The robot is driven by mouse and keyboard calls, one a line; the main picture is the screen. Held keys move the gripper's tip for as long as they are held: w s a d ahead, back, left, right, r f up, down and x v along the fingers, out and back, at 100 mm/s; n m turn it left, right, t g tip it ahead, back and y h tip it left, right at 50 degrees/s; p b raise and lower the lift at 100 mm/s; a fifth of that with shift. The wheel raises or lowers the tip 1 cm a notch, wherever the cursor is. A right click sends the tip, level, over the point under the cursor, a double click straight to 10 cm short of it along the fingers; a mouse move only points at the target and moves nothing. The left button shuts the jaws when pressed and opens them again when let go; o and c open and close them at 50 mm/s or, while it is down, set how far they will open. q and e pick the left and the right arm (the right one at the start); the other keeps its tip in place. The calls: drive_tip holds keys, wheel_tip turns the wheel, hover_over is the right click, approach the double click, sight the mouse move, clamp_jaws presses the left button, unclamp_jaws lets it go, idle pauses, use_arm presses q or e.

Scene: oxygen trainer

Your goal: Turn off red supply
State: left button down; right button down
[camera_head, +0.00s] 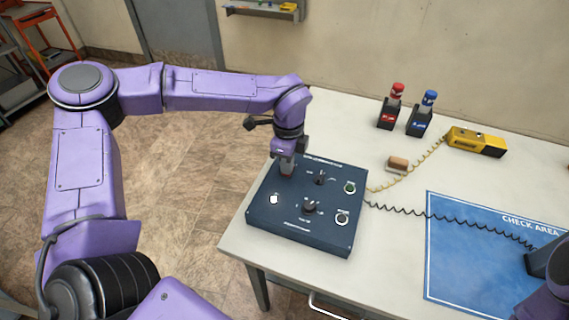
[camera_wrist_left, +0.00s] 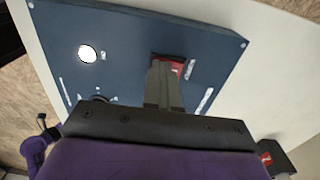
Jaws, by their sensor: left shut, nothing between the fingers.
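The dark blue control console (camera_head: 260,222) lies on the table, with a white round lamp, two dark knobs and two ringed round parts on its top. My left gripper (camera_head: 287,172) points down at the console's far left corner, fingers closed together. In the left wrist view, the closed fingertips (camera_wrist_left: 163,62) are at a small red part (camera_wrist_left: 177,66) on the console (camera_wrist_left: 125,45). The fingers cover some of this red part, so its setting and any contact are unclear. The red part is hidden in the head view. My right gripper's fingers are not seen.
A red bottle (camera_head: 396,94) and a blue bottle (camera_head: 428,100) stand in dark holders at the back. A yellow device (camera_head: 476,141) and brown block (camera_head: 397,164) lie near them. A blue check-area mat (camera_head: 470,260) is at right. Coiled cords cross the table right of the console.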

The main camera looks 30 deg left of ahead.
use_arm(q)
drive_tip(key=shift+w+a+f, duration=0.15)
drive_tip(key=shift+w+f, duration=0.2)
drive_tip(key=r+p, duration=0.2)
drive_tip(key=r, duration=0.1)
drive_tip(key=r+p, duration=0.1)
drive_tip(key=r, duration=0.1)
drive_tip(key=shift+w+r+p, duration=0.15)
drive_tip(key=shift+w+p, duration=0.15)
drive_tip(key=shift+p, duration=0.05)
drive_tip(key=shift+s+r+b, duration=0.1)
drive_tip(key=shift+r+b, duration=0.45)
drive_tip(key=shift+b, duration=0.2)
wheel_tip(320, 180, up, 8)
drive_tip(key=shift+s+r+b, duration=0.15)
drive_tip(key=shift+b, duration=0.3)
